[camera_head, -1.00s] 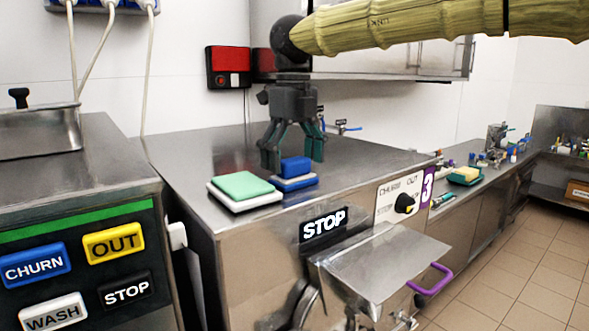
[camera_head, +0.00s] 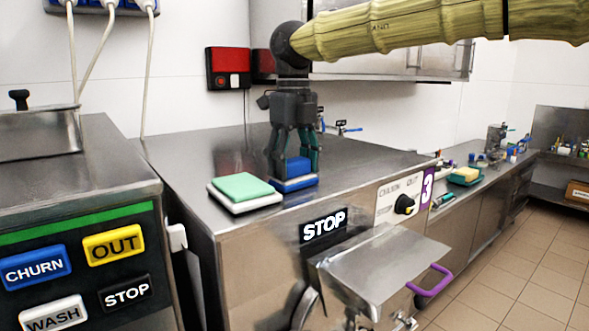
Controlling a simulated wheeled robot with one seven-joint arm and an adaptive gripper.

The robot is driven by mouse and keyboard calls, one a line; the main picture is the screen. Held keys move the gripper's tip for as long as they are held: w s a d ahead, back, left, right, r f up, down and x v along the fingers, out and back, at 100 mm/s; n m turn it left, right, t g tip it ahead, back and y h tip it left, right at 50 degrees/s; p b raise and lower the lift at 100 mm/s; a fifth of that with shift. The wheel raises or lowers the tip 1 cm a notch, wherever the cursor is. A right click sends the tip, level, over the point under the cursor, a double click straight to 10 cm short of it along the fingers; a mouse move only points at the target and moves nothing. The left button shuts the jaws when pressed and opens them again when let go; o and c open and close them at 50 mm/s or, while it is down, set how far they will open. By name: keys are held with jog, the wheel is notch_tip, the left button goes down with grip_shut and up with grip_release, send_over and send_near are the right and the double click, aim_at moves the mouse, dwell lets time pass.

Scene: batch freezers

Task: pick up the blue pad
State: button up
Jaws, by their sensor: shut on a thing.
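The blue pad (camera_head: 298,167) sits on a blue and white base (camera_head: 294,186) on top of the steel freezer, near its front edge. My gripper (camera_head: 294,166) points straight down over it. Its dark fingers are on the left and right sides of the blue pad and are shut on it. The pad still appears to rest on its base; I cannot see a gap between them. Parts of the pad's sides are hidden behind the fingers.
A green pad on a white base (camera_head: 236,207) lies just left of the blue one. The freezer top (camera_head: 370,160) is clear to the right. A lidded steel spout (camera_head: 385,265) with a purple handle juts from the front. A red and black wall box (camera_head: 228,68) hangs behind.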

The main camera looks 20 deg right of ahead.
aim_at(294, 159)
jog(key=shift+r+b, duration=0.75)
jog(key=shift+r, duration=0.95)
jog(key=s+r+b, duration=0.1)
jog(key=s+b, duration=0.3)
jog(key=s, duration=1.2)
jog(key=shift+r+b, duration=0.3)
